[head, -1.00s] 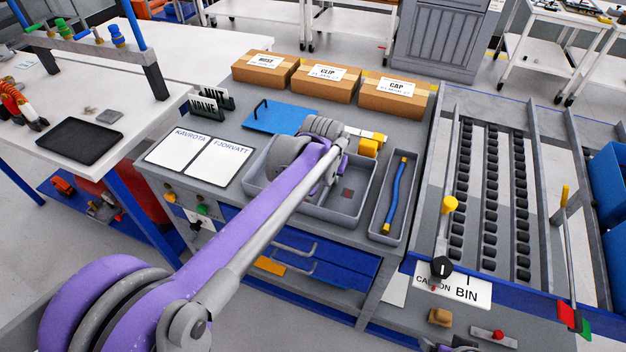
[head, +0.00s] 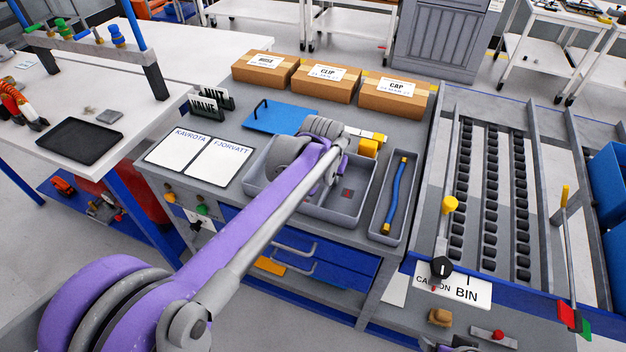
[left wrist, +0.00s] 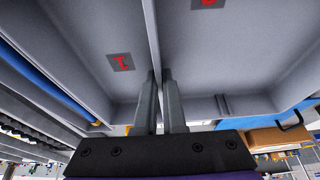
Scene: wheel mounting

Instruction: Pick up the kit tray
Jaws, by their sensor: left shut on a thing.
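The grey kit tray (head: 338,218) stands on the grey bench top, partly covered by my left arm. In the left wrist view the tray (left wrist: 85,35) fills the upper part, with red marks on dark squares on its floor. My left gripper (left wrist: 160,78) has its two fingers close together at a thin grey wall between two compartments and is shut on it. In the head view the left fingertips are hidden behind my wrist. No gap under the tray can be made out.
A narrow grey tray (head: 374,226) with a blue hose (head: 395,195) stands close to the right. A blue clipboard (head: 270,118), two white sheets (head: 218,160) and several cardboard boxes (head: 327,84) lie around the back and left. A roller rack (head: 490,190) borders the bench's right side.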

